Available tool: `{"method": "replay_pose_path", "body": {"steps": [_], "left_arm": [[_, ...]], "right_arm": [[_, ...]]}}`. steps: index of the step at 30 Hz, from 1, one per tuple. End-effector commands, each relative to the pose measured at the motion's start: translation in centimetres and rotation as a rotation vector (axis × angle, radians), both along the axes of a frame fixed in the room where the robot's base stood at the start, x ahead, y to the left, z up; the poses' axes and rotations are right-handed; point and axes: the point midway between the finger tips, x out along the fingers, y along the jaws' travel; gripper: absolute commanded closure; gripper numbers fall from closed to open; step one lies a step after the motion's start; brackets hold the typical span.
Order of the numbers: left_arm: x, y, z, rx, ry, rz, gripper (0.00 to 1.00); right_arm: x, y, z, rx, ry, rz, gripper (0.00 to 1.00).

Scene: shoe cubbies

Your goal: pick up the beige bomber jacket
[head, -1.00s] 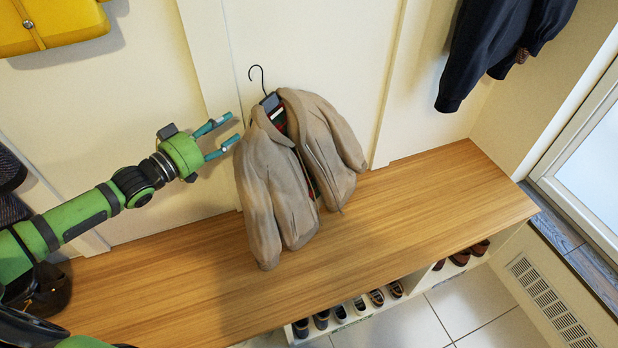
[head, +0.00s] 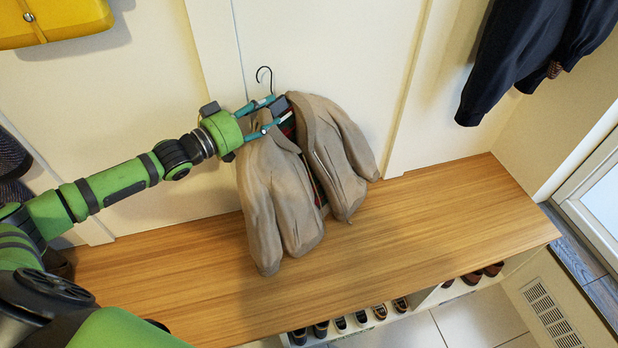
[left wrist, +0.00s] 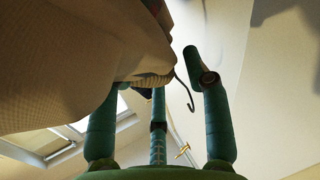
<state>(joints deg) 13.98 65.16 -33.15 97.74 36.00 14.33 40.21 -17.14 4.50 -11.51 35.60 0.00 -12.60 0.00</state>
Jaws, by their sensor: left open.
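The beige bomber jacket (head: 275,195) is on a hanger with a dark hook (head: 264,76), upright against the pale wall above the wooden bench. My left gripper (head: 279,110) is open at the jacket's collar, just below the hook, with its teal fingers reaching across the collar's left side. In the left wrist view the jacket (left wrist: 75,60) fills the upper left and hides part of one finger. The hook (left wrist: 186,92) shows between the open fingers in that view. I cannot tell whether the fingers touch the cloth. My right gripper is not in view.
The wooden bench top (head: 430,220) is clear to the right. Several shoes (head: 360,318) stand in the cubbies below. A window (head: 605,195) is at the right.

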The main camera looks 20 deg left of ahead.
Motion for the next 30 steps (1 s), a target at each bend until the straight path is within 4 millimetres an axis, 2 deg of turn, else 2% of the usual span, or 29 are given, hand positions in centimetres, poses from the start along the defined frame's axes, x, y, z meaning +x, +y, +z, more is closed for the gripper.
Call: {"method": "replay_pose_path", "body": {"steps": [12, 22, 23, 24, 26, 30], "left_arm": [[4.1, -2.2, -0.3, -0.001, -0.003, 0.000, 0.52], [4.5, -2.4, -0.4, 0.000, 0.001, 0.000, 0.52], [4.5, -2.4, -0.4, 0.000, 0.001, 0.000, 0.60], [4.5, -2.4, -0.4, 0.000, 0.001, 0.000, 0.76], [4.5, -2.4, -0.4, 0.000, 0.001, 0.000, 1.00], [4.5, -2.4, -0.4, 0.000, 0.000, 0.000, 1.00]], "right_arm": [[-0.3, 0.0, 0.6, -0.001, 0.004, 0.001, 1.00], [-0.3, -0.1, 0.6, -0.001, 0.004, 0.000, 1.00], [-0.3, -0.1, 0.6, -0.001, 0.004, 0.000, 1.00], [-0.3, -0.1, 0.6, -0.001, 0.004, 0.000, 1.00], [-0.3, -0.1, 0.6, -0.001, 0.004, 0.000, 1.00], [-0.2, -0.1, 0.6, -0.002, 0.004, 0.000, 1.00]]}}
